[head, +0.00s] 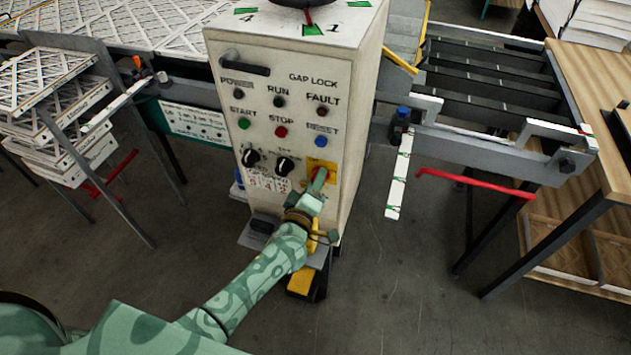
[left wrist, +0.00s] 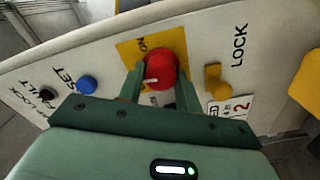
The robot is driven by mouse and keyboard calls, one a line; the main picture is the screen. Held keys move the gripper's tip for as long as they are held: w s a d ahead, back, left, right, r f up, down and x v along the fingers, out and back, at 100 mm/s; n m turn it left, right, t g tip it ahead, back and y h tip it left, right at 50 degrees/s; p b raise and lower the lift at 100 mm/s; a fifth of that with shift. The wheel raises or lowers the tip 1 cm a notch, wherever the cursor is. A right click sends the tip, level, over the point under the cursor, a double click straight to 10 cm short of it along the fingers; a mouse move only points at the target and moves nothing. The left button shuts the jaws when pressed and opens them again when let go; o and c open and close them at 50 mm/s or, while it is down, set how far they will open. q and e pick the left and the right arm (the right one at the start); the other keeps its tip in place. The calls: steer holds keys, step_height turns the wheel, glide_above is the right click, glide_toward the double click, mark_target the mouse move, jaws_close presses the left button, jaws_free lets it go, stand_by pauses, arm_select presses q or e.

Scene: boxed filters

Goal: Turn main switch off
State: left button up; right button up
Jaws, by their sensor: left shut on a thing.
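The main switch is a red rotary knob (left wrist: 163,66) on a yellow plate (left wrist: 128,48), in the left wrist view. In the head view the yellow plate (head: 331,164) is at the lower right of the cabinet's front panel, and the knob is mostly hidden by my gripper. My left gripper (head: 318,183) reaches it from below. In the left wrist view the green fingers of the gripper (left wrist: 159,82) sit on either side of the red knob, shut on it. A small pale mark shows on the knob. My right gripper is not in view.
The cream cabinet (head: 228,70) carries buttons and two black selector knobs (head: 285,166) left of the switch. A yellow lever (left wrist: 214,76) by a LOCK label is close to the knob. A white bar (head: 399,180) and red handle (head: 475,184) stand to the right.

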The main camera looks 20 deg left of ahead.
arm_select(q)
steer(key=n, duration=0.5)
steer(key=shift+f, duration=0.1)
steer(key=shift+n+b, duration=0.3)
steer(key=shift+n, duration=0.1)
steer(key=o, duration=1)
steer(key=shift+c, duration=0.2)
steer(key=s, duration=1.6)
steer(key=shift+s+a+p, duration=0.15)
steer(key=shift+a+p, duration=0.2)
steer(key=shift+p, duration=0.1)
